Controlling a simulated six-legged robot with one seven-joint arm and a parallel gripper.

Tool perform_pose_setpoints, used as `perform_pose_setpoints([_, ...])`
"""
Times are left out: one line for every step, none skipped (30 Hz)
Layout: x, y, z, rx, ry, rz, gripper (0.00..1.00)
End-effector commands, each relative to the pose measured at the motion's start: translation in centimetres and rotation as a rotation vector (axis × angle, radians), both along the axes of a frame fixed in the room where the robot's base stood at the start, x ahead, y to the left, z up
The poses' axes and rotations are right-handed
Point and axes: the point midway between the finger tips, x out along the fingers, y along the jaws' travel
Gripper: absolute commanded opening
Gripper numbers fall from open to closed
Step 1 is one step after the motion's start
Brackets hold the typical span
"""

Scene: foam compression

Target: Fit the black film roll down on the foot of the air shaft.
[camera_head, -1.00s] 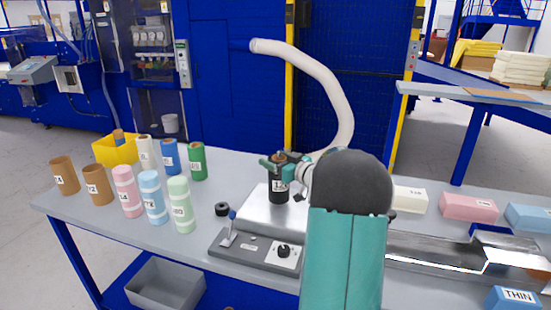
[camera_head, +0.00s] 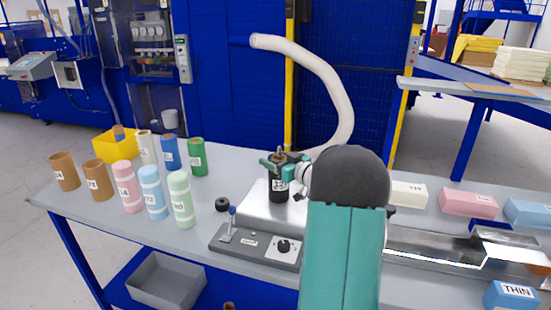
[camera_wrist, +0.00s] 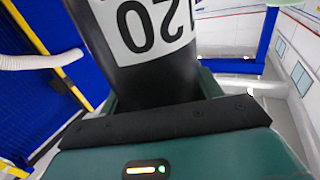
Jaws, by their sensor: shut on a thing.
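The black film roll (camera_head: 279,193) stands upright over the metal plate of the bench fixture, with a white label on its side. A dark tip, apparently the air shaft (camera_head: 279,151), shows above the roll's top, so the roll seems to be around it. The shaft's foot is hidden by the roll. My gripper (camera_head: 281,165) is shut on the upper part of the roll, reaching in from the right. In the wrist view the black roll (camera_wrist: 155,85) fills the space beyond my gripper's dark pad, its label reading 120 upside down. I cannot tell whether its lower end touches the foot.
A grey control box (camera_head: 255,245) with a lever and knob is in front. Several coloured rolls and a yellow bin (camera_head: 113,147) stand at left. Foam blocks (camera_head: 468,202) lie at right. A white hose (camera_head: 330,85) arches behind.

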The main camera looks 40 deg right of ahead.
Motion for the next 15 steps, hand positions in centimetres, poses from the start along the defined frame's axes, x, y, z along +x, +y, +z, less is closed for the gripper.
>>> perform_pose_setpoints([0.01, 0.00, -0.09, 0.000, -0.001, 0.000, 0.13])
perform_pose_setpoints([0.01, 0.00, -0.18, 0.000, -0.001, 0.000, 0.13])
perform_pose_setpoints([0.01, 0.00, -0.29, -0.001, -0.001, 0.000, 0.13])
perform_pose_setpoints([0.02, 0.01, -0.37, -0.001, -0.001, 0.000, 0.13])
perform_pose_setpoints([0.02, 0.01, -0.45, -0.001, -0.001, 0.000, 0.13])
perform_pose_setpoints([0.01, 0.01, -0.55, -0.001, -0.001, 0.000, 0.13])
perform_pose_setpoints([0.01, 0.01, -0.61, -0.001, -0.001, 0.000, 0.13])
perform_pose_setpoints([0.01, 0.01, -0.66, -0.001, 0.000, 0.000, 0.13])
perform_pose_setpoints([0.01, 0.01, -0.71, -0.002, 0.000, 0.000, 0.13])
perform_pose_setpoints([0.01, 0.01, -0.73, -0.001, 0.000, 0.000, 0.13])
perform_pose_setpoints([0.00, 0.01, -0.73, -0.001, 0.000, 0.000, 0.68])
perform_pose_setpoints([0.00, 0.02, -0.74, -0.001, 0.000, 0.000, 0.76])
perform_pose_setpoints([0.00, 0.02, -0.75, -0.001, 0.000, 0.000, 0.82])
perform_pose_setpoints([0.00, 0.02, -0.75, -0.001, 0.000, 0.000, 0.88])
perform_pose_setpoints([0.00, 0.02, -0.74, -0.001, 0.000, 0.000, 0.89])
